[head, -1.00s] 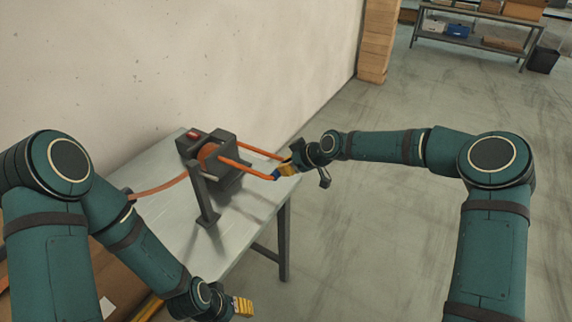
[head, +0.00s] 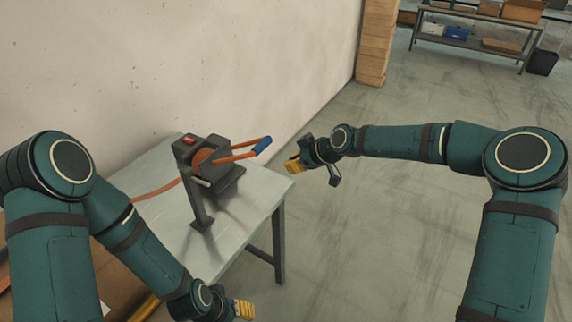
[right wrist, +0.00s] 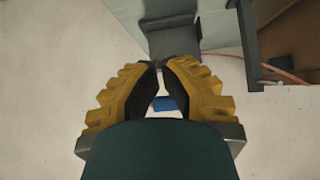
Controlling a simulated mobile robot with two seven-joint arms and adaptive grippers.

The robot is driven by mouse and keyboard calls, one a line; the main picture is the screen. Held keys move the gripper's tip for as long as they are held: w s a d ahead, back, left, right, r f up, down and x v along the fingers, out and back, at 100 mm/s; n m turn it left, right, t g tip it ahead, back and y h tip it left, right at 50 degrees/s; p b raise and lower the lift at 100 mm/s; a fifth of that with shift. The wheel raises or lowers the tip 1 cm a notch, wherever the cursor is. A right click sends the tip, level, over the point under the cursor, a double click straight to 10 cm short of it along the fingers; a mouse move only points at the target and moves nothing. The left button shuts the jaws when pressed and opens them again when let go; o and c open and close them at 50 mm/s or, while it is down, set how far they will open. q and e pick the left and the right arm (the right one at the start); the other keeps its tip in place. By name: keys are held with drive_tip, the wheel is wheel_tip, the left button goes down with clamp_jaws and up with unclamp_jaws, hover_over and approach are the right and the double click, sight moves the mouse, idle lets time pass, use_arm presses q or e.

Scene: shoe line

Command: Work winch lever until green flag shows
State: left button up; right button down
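The winch (head: 222,181) stands on a grey table, dark grey with an orange drum. Its lever (head: 238,154) has two orange bars and a blue handle (head: 262,146), pointing right and raised above the table edge. A red flag (head: 188,140) shows on top; I see no green. My right gripper (head: 293,165) is to the right of the handle and apart from it. In the right wrist view, its yellow fingers (right wrist: 160,66) are slightly apart, with the blue handle (right wrist: 168,104) beyond the gap. My left gripper (head: 243,309) is low at the table's front; its opening is unclear.
An orange strap (head: 155,191) runs left from the winch across the table (head: 243,215). A pale wall (head: 200,60) rises behind. The floor right of the table is clear. A shelf (head: 470,44) and dark bin (head: 543,62) stand far back.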

drive_tip(key=f+v, duration=0.1)
drive_tip(key=v, duration=0.5)
drive_tip(key=shift+s+d+p, duration=0.3)
drive_tip(key=shift+s+p, duration=0.1)
idle(0.8)
